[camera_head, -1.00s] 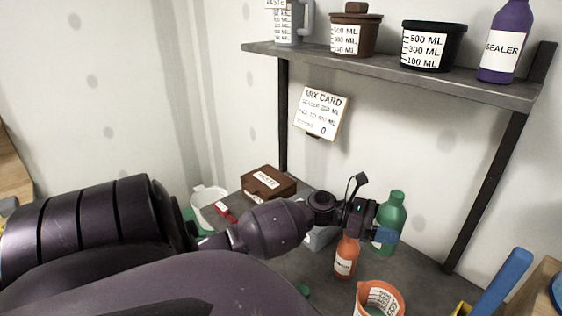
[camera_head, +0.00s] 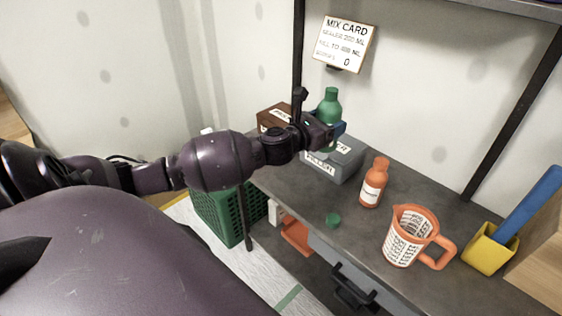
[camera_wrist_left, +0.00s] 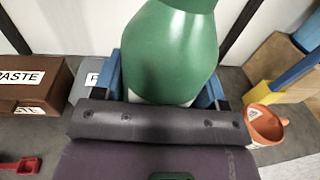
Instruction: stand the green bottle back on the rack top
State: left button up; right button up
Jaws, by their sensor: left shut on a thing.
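The green bottle (camera_head: 331,104) is upright in my left gripper (camera_head: 338,128), which is shut around its body. In the head view the bottle shows in front of the wall, above and behind the grey filler box (camera_head: 338,160). The left wrist view shows the bottle (camera_wrist_left: 170,50) large between the blue fingers, its lower end hidden by the gripper. The rack top (camera_head: 515,9) shows only as a strip of its edge at the upper right. A small green cap (camera_head: 333,220) lies on the bench. My right gripper is not in view.
On the bench (camera_head: 300,200) stand an orange bottle (camera_head: 373,183), an orange measuring jug (camera_head: 412,238), a yellow holder (camera_head: 490,250) and a brown paste box (camera_head: 273,117). A mix card (camera_head: 345,43) hangs on the wall. Dark rack posts (camera_head: 510,105) rise behind the bench.

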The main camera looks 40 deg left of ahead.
pick_arm(q)
jog(key=a+f+n+y+b, duration=0.1)
jog(key=f+b, duration=0.1)
jog(key=f, duration=0.5)
jog(key=a+f+n+y+b, duration=0.1)
jog(key=a+f+y+b, duration=0.1)
jog(key=f, duration=0.5)
jog(key=a+f+y+b, duration=0.1)
jog(key=f+b, duration=0.3)
jog(key=f, duration=0.3)
jog(key=shift+s+a+n, duration=0.2)
jog(key=shift+s+n, duration=0.2)
jog(key=shift+f+b, duration=0.2)
jog(key=shift+b, duration=0.15)
jog(key=shift+r, duration=0.25)
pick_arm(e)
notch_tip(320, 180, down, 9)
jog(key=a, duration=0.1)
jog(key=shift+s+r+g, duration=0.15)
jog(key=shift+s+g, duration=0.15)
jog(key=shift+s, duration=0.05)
pick_arm(q)
jog(key=shift+f, duration=0.1)
jog(key=shift+f, duration=0.15)
jog(key=o, duration=1.2)
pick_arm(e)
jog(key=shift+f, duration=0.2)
